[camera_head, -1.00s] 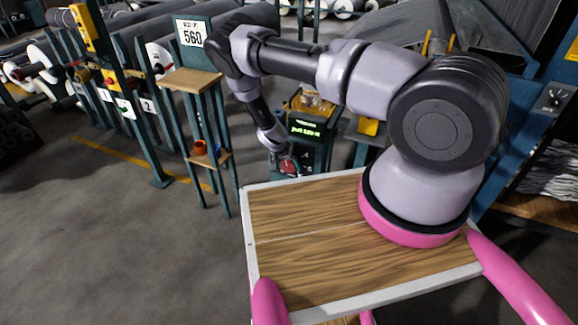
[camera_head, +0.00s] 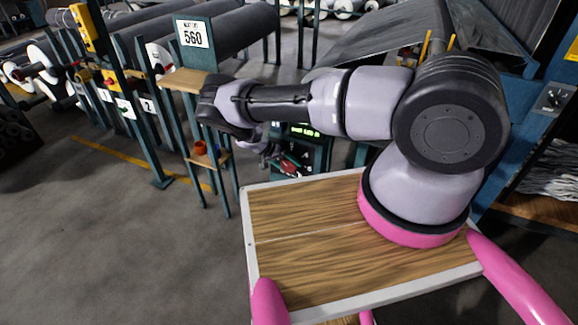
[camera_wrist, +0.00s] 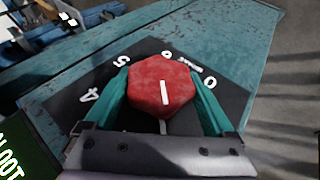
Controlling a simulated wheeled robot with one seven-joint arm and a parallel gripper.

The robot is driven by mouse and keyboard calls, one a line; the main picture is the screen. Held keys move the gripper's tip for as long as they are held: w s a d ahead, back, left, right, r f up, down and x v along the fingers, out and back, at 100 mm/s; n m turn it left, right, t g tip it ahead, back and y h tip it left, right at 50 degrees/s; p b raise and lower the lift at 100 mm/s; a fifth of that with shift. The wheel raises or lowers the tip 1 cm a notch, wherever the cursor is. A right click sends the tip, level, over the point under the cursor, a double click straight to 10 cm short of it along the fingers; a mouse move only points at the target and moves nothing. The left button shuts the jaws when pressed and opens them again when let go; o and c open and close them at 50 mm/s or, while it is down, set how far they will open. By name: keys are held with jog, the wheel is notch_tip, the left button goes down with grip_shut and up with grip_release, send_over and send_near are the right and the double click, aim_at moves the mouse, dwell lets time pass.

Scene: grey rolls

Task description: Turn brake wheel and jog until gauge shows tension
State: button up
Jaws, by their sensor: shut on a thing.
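The brake wheel is a red six-sided knob (camera_wrist: 162,86) with a white pointer line, on a dark dial plate (camera_wrist: 108,98) with white numbers around it. My gripper (camera_wrist: 162,92) has its teal fingers on both sides of the knob and is shut on it. The pointer line runs nearly along the picture's vertical, and a white mark on the plate lies just below it. In the head view the red knob (camera_head: 291,168) shows small on a teal console. The console's dark display (camera_head: 305,131) has green text, partly hidden by my arm and too small to read.
A small stand (camera_head: 186,80) with a sign reading 560 stands left of the console. An orange cup (camera_head: 200,147) sits on its lower shelf. Grey rolls (camera_head: 235,30) lie behind. Floor at the left is clear.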

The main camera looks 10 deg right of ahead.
jog(key=o, duration=1.1)
jog(key=v, duration=1)
jog(key=shift+a+r, duration=0.3)
jog(key=shift+r, duration=0.1)
